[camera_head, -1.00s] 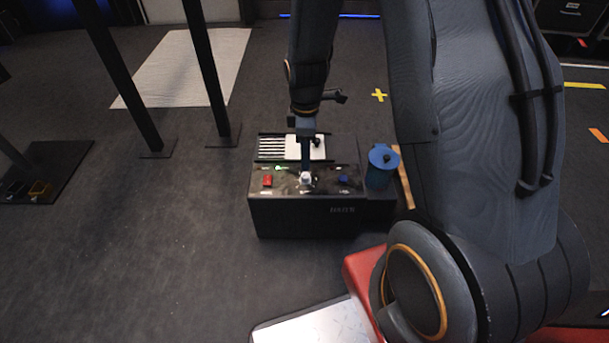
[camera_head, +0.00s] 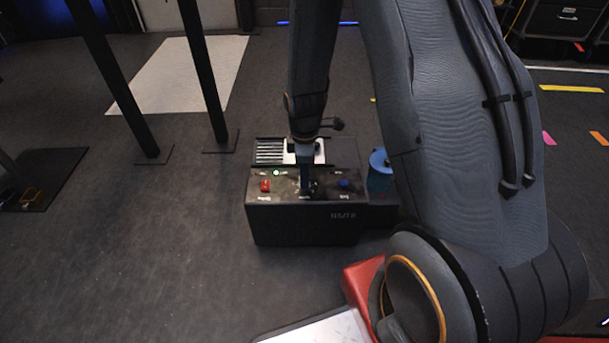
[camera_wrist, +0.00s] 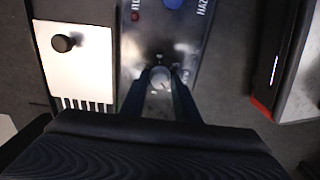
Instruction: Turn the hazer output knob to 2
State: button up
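The hazer (camera_head: 300,226) is a black box on the floor, with a red button (camera_head: 265,186) and a blue button (camera_head: 344,183) on its top panel. The output knob (camera_wrist: 160,77) is small, round and pale grey, with a mark on its face, and sits between these buttons. My gripper (camera_head: 307,188) is down at the panel and mostly hides the knob in the head view. In the wrist view my gripper (camera_wrist: 160,84) has its fingers apart, one on each side of the knob. I cannot tell whether they touch it. The scale numbers are not readable.
A white plate (camera_wrist: 80,62) with a black knob lies on the hazer's top behind the panel. A blue canister (camera_head: 379,172) stands right of the hazer. Dark posts (camera_head: 206,75) rise at the left. The floor in front-left is clear.

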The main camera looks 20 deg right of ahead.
grip_shut()
jog(key=shift+s+m+p, duration=0.1)
jog(key=shift+m+p, duration=0.2)
jog(key=shift+p, duration=0.2)
jog(key=m+p, duration=0.3)
jog(key=p, duration=0.1)
jog(key=shift+r+m, duration=0.15)
jog(key=shift+m, duration=0.15)
jog(key=m+p, duration=0.9)
jog(key=m, duration=0.2)
jog(key=shift+m, duration=0.4)
jog(key=m+p, duration=0.2)
jog(key=m, duration=0.3)
jog(key=shift+m, duration=0.3)
